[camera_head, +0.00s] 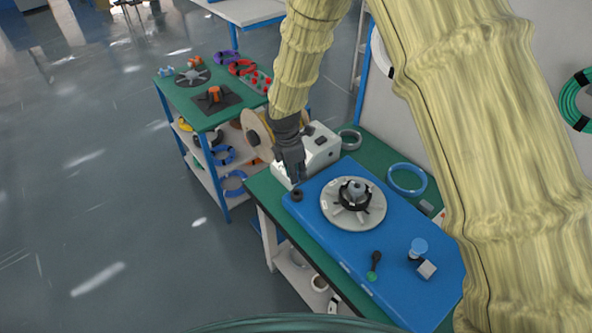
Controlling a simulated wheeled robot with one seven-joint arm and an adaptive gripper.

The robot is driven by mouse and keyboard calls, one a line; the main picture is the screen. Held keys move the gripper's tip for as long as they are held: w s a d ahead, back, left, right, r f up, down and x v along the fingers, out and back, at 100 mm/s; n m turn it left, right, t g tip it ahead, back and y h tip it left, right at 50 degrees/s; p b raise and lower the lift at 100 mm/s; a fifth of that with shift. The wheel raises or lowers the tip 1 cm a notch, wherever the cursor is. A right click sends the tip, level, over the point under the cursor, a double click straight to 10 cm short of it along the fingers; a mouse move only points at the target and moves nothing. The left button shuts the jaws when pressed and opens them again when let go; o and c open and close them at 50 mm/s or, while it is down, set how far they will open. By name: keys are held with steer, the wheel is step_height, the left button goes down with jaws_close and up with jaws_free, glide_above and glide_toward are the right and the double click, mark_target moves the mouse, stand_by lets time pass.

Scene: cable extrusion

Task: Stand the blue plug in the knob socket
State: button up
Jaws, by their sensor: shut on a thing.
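My gripper (296,181) points down over the far left corner of the blue mat (318,223). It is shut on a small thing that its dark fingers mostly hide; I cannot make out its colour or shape. Just below the fingertips a small dark round piece (297,195), which looks like the knob socket, sits on the mat. I cannot tell whether the held thing touches it. A light blue round-topped piece (418,245) stands at the mat's right part, beside a grey block (427,269). I cannot tell for sure which piece is the blue plug.
A grey disc (341,214) with a black spoked part lies mid-mat. A white machine (322,148) stands close behind my gripper. A blue ring (407,179) lies at the back. A shelf cart (207,120) stands left.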

steer(key=shift+f+b, duration=1.25)
steer(key=shift+f, duration=1.75)
steer(key=shift+f, duration=0.45)
steer(key=o, duration=0.9)
steer(key=shift+r, duration=0.1)
steer(key=shift+r+p, duration=2.95)
steer(key=shift+r, duration=1)
